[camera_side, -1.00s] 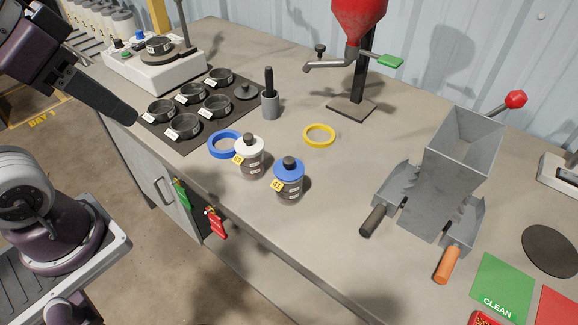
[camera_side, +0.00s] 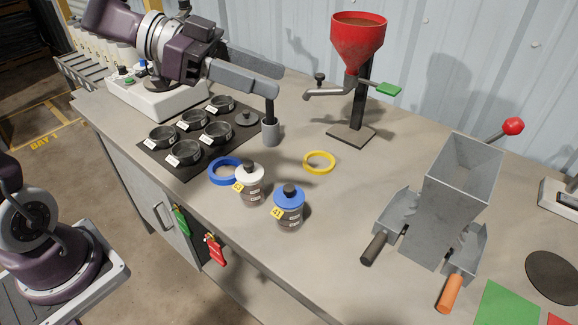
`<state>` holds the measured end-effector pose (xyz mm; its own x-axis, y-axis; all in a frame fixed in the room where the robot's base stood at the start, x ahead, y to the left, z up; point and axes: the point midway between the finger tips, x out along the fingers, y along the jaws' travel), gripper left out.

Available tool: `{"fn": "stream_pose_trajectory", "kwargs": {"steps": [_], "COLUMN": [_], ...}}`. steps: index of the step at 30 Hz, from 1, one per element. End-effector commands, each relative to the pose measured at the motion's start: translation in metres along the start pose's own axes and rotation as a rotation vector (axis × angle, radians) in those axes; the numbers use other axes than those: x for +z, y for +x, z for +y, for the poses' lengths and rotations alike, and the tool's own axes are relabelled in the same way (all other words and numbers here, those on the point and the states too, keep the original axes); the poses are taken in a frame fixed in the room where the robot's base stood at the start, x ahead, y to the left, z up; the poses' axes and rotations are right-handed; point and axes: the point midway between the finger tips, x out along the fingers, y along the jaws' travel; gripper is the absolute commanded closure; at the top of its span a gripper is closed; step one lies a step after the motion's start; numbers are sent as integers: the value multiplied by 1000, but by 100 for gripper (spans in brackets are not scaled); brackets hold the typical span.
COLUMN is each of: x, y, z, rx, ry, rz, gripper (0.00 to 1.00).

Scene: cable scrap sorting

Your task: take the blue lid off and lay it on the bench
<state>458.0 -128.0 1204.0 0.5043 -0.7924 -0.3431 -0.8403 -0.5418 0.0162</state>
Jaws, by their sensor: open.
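The blue lid (camera_side: 280,202), with a black knob on top, sits on a squat dark-bodied jar (camera_side: 290,221) that stands upright on the bench (camera_side: 340,230). The jar carries a yellow tag at its left side. My gripper (camera_side: 279,82) is high over the back of the bench, behind and well apart from the jar. Its two grey fingers point right and are spread, with nothing seen between them. The fingers show near the top of a black-handled tool in a grey cup (camera_side: 271,132).
A white-lidded jar (camera_side: 249,190) stands close left of the blue-lidded one, near a blue ring (camera_side: 224,171). A yellow ring (camera_side: 319,162) lies behind. A red funnel stand (camera_side: 358,45) and grey metal chute (camera_side: 460,190) stand further right. Bare bench lies between jar and chute.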

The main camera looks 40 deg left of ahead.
Motion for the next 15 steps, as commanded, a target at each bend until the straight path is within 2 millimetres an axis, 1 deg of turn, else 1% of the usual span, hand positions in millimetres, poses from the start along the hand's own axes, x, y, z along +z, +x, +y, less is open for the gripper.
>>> {"fn": "stream_pose_trajectory", "kwargs": {"steps": [1,3,9,12,15], "x": [25,55,136,171,193], "y": [9,20,50,63,71], "z": [-1,-2,-3,-4,-5], "rx": [-7,-12,-15,-16,-19], "ry": [-17,-16,-13,-8,-1], "rz": [-4,-4,-3,-2,0], "gripper": [54,54,54,54,54]}}
